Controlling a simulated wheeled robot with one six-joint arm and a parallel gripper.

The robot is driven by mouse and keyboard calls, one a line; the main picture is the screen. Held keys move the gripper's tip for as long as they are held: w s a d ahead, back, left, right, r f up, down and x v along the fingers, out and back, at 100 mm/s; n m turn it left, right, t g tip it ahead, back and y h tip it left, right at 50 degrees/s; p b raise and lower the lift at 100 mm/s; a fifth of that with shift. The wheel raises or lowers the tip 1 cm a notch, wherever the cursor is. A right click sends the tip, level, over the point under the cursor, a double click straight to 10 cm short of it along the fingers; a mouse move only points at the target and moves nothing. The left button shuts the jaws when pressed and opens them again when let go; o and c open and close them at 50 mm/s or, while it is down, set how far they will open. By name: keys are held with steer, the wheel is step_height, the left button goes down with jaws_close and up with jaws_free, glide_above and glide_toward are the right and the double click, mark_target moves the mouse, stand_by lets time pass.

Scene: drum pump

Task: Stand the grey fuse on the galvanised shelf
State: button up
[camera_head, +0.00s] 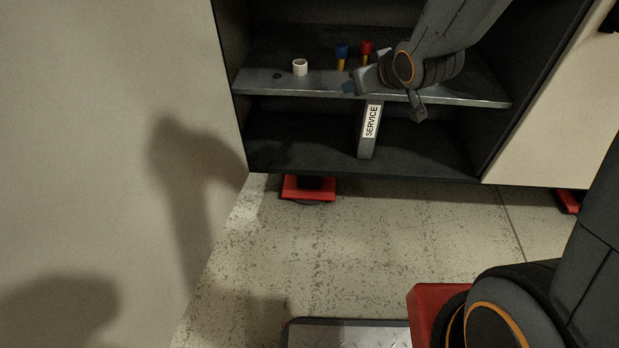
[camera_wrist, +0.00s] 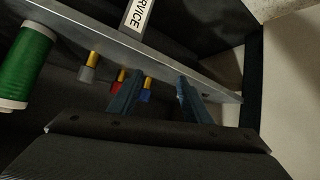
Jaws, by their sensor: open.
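The grey fuse (camera_wrist: 87,69), with a gold end, shows in the wrist view, which looks upside down. Its gold end meets the edge of the galvanised shelf (camera_wrist: 95,20), so it appears to stand upright there. In the head view my arm mostly or wholly hides it. The shelf (camera_head: 460,98) runs across the dark cabinet. My gripper (camera_head: 384,96) is at the shelf's front edge. In the wrist view my gripper (camera_wrist: 160,84) is open, its fingers apart with nothing held. The grey fuse is left of both fingers there, clear of them.
A green cylinder (camera_wrist: 26,65) stands beside the grey fuse. A SERVICE label (camera_head: 371,121) marks a post under the shelf. The shelf's left part is mostly clear.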

steer(key=s+a+r+g, duration=0.2)
steer(key=s+a+g, duration=0.1)
steer(key=s, duration=0.8)
steer(key=s+a+r+n+g+h, duration=0.1)
steer(key=s+a+g, duration=0.2)
steer(key=s, duration=0.9)
steer(key=s+a+r+g, duration=0.2)
steer(key=s+a+g, duration=0.1)
steer(key=s, duration=0.8)
steer(key=shift+s+a+r+g, duration=0.3)
steer(key=shift+a+g, duration=0.1)
steer(key=shift+a, duration=0.45)
steer(key=shift+w+r+p, duration=0.1)
steer(key=shift+r+p, duration=0.2)
steer(key=d+r+m+p, duration=0.2)
steer(key=d+r+p, duration=0.5)
steer(key=p, duration=0.5)
steer(key=d+r+m+h+p, duration=0.1)
steer(key=d+r+m+p, duration=0.1)
steer(key=d+r+p, duration=0.5)
steer(key=d+r+m+h+p, duration=0.1)
steer(key=d+r+p, duration=0.5)
steer(key=r+p, duration=0.9)
steer(key=m+p, duration=0.1)
steer(key=p, duration=0.3)
steer(key=shift+d, duration=0.4)
steer(key=shift+f, duration=0.1)
